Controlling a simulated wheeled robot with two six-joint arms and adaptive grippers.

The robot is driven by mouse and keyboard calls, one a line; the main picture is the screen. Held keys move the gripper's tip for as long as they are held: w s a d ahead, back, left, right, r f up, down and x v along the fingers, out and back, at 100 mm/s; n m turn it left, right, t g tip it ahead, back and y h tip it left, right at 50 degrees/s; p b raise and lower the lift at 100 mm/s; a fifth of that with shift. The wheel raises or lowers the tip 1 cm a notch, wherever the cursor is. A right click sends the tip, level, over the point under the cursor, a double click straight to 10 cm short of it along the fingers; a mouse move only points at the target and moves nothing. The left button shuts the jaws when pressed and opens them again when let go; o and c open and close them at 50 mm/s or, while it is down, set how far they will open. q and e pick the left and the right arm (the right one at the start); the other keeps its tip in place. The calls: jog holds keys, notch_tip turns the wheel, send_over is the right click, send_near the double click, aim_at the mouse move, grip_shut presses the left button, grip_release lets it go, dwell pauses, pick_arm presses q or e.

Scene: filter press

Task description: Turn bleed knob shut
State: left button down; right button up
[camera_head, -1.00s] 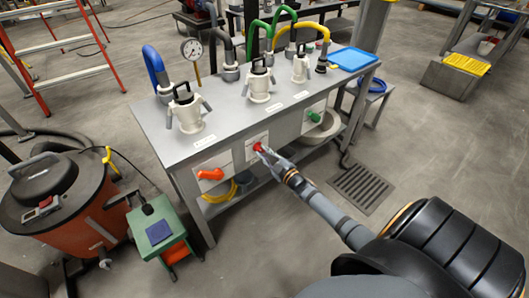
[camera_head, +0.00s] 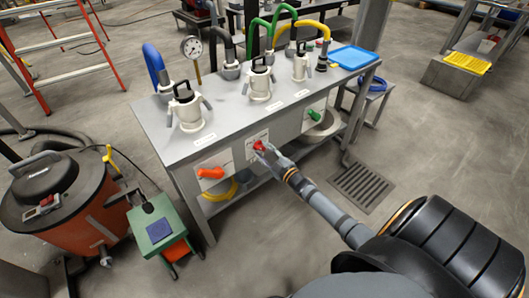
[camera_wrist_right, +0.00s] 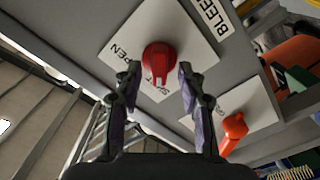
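The red bleed knob (camera_wrist_right: 160,58) sits on a white plate (camera_wrist_right: 196,54) on the bench front, by a "BLEED" label. In the right wrist view its ridge points down, toward lettering it partly covers; "OPEN" reads to its left. The knob also shows in the head view (camera_head: 258,145), partly behind my right gripper (camera_head: 265,153). In the wrist view my right gripper (camera_wrist_right: 159,68) is open, one finger on each side of the knob's lower part. I cannot tell whether the fingers touch it. My left gripper is not in view.
An orange handle (camera_head: 211,173) sits left of the knob and a green one (camera_head: 314,116) right, on the same bench front. White capped fittings stand on the bench top (camera_head: 225,117). A green stool (camera_head: 158,228) and an orange vacuum (camera_head: 62,210) stand left.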

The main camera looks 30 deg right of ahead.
jog(key=s, duration=1.2)
jog(key=shift+d, duration=0.45)
